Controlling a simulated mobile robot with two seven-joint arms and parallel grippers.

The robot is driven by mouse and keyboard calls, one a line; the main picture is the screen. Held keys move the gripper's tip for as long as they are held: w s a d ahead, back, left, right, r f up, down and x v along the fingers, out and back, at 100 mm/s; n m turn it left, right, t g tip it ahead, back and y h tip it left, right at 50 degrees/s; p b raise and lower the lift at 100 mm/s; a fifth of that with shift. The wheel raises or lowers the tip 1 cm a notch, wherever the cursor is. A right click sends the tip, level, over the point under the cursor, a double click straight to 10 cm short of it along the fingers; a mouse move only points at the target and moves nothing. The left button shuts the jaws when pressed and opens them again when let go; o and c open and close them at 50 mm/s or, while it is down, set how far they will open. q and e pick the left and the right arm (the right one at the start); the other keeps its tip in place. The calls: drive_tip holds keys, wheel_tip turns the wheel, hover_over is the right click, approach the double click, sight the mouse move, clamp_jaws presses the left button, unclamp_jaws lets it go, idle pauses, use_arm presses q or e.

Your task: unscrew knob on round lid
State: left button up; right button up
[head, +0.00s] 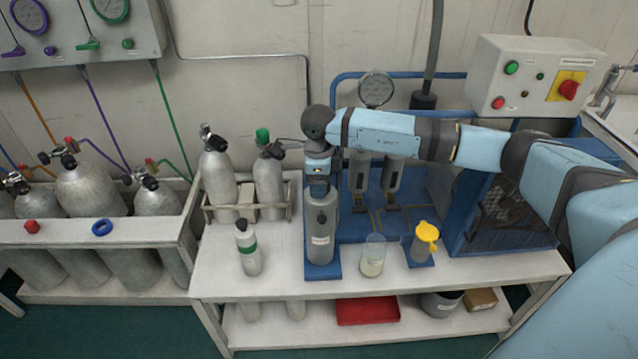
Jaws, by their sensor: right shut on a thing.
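A grey upright canister (321,228) stands in a blue stand on the white bench, with a small white label on its front. My right arm reaches in from the right, and my right gripper (319,183) points straight down at the canister's top. It is shut on the knob of the round lid there. The gripper hides the knob and most of the lid, so I cannot tell how far the knob is turned. My left gripper is not in view.
Gas cylinders (217,170) stand in racks behind left. A control box (528,78) is at back right.

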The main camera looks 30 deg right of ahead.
drive_tip(key=n+b, duration=0.1)
drive_tip(key=n, duration=0.3)
drive_tip(key=shift+n, duration=0.3)
drive_tip(key=n, duration=0.2)
drive_tip(key=shift+n+b, duration=0.4)
drive_tip(key=n+b, duration=0.1)
drive_tip(key=n, duration=0.2)
drive_tip(key=shift+s+n, duration=0.15)
drive_tip(key=shift+n, duration=0.15)
drive_tip(key=n+b, duration=0.1)
drive_tip(key=n, duration=0.2)
drive_tip(key=shift+n, duration=0.3)
drive_tip(key=n, duration=0.2)
drive_tip(key=shift+n+b, duration=0.3)
drive_tip(key=shift+b, duration=0.05)
drive_tip(key=n, duration=0.2)
drive_tip(key=shift+s+d+n, duration=0.1)
drive_tip(key=shift+n, duration=0.2)
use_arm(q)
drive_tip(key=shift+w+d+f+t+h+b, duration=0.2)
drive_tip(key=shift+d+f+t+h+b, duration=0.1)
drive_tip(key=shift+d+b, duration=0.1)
use_arm(e)
drive_tip(key=shift+n, duration=0.5)
